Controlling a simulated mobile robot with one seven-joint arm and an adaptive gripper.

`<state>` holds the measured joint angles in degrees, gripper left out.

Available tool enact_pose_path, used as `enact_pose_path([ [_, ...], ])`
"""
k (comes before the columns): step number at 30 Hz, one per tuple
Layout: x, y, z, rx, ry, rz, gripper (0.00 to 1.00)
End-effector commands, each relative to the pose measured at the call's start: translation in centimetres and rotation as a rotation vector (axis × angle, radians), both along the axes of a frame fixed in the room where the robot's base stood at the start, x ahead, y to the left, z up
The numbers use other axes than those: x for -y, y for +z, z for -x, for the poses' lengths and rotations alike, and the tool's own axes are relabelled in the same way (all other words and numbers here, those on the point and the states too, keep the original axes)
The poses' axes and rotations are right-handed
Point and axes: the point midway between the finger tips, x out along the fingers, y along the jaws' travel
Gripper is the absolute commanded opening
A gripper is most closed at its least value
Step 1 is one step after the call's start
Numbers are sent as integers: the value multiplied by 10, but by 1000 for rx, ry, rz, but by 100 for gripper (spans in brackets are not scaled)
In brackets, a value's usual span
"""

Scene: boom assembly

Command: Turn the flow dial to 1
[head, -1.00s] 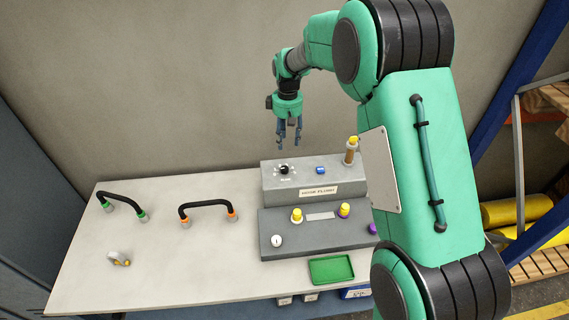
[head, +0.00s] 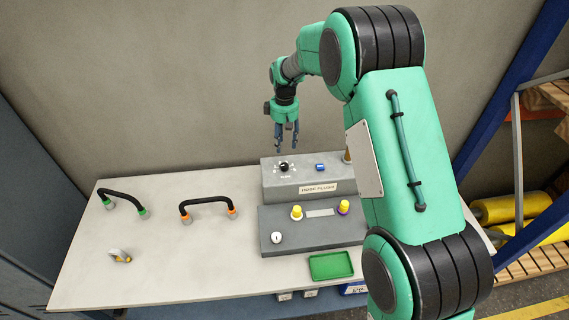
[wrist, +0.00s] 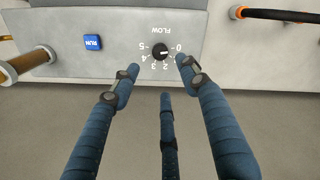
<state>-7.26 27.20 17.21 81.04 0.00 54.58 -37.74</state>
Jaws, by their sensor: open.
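The flow dial (head: 284,166) is a small black knob on the sloped top of the grey hose flush box (head: 285,190). In the wrist view the dial (wrist: 160,51) appears upside down, with FLOW lettering and a printed scale from 0 to 5 around it. A light mark on the knob seems to point toward the 0 side, but it is too small to read surely. My gripper (head: 286,150) is open and empty, pointing down above and behind the dial. In the wrist view its three blue fingers (wrist: 160,78) are spread, two of them either side of the dial, apart from it.
A blue RUN button (wrist: 93,42) sits beside the dial. A lower grey panel (head: 310,240) carries yellow and white knobs.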

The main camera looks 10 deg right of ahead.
Motion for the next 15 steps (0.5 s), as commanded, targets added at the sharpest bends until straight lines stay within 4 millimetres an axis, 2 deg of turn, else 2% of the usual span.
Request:
enact_pose_path([
  [15,0,-79,1,-1,0,0,45],
])
